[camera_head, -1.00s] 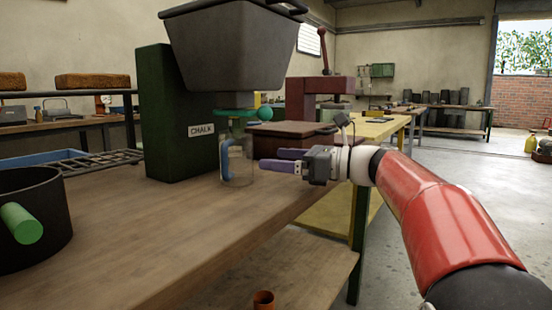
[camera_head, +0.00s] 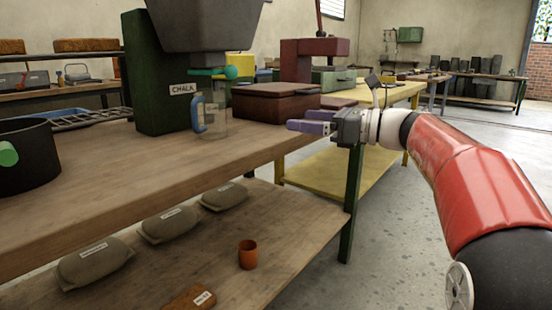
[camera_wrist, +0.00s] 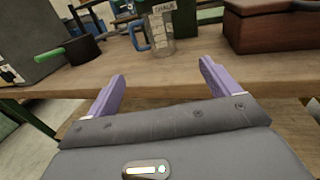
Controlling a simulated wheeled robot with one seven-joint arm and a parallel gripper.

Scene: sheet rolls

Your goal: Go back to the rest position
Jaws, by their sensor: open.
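My gripper (camera_head: 308,121) is open and empty, with its purple fingers apart. It is held in front of the wooden bench's right front edge, at the end of my red arm. In the wrist view, my gripper (camera_wrist: 160,83) shows nothing between its fingers, and the bench edge lies beyond them. A clear jug (camera_head: 212,120) with a blue handle stands upright on the bench below the spout of the green dispenser (camera_head: 155,75) labelled CHALK. The jug also shows in the wrist view (camera_wrist: 160,38), beyond the fingers and apart from them.
A dark red box (camera_head: 275,103) sits on the bench behind my gripper. A black pot (camera_head: 30,165) with a green handle is at the left. The lower shelf holds labelled sacks (camera_head: 168,225) and an orange cup (camera_head: 248,254). The floor at right is clear.

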